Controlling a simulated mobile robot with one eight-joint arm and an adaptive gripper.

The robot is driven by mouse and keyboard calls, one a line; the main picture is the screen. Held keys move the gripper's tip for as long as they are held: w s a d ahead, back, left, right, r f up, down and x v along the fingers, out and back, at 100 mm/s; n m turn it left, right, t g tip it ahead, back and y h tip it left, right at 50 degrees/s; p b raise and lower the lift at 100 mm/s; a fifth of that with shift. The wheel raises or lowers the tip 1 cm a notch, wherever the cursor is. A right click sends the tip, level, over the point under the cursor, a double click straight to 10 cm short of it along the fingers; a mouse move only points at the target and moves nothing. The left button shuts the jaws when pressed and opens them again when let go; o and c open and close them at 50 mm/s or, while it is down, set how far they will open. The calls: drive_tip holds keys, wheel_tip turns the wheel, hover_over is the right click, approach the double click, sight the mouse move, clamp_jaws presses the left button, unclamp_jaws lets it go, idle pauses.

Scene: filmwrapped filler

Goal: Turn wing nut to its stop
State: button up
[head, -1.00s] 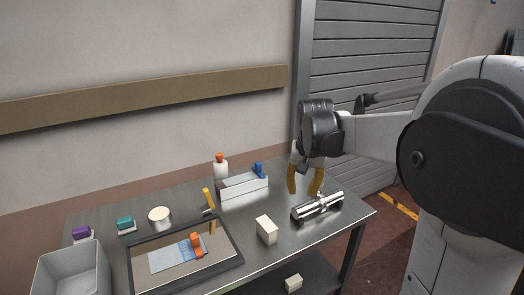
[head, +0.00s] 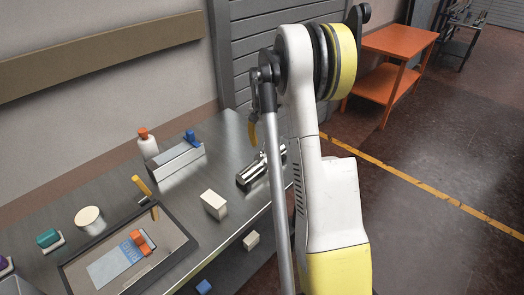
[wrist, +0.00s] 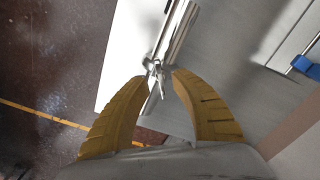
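A shiny metal cylinder (head: 248,172) lies near the right end of the steel table, partly hidden behind my arm in the head view. In the wrist view the cylinder (wrist: 178,32) runs up from the centre, and a small silver wing nut (wrist: 156,70) shows on it. My gripper (wrist: 160,78) is open, with its yellow fingers spread on either side just below the wing nut. I cannot tell whether a finger touches it. In the head view only one yellow finger (head: 253,134) shows, above the cylinder; the wing nut cannot be made out there.
On the steel table stand a cream block (head: 214,204), a metal block with a blue clamp (head: 177,165), an orange-capped white bottle (head: 148,146), a round tin (head: 90,220) and a dark-framed tray (head: 76,283). An orange table (head: 398,42) stands at the back right. The floor at right is clear.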

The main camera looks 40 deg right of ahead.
drive_tip(key=shift+f, duration=1.2)
clamp_jaws()
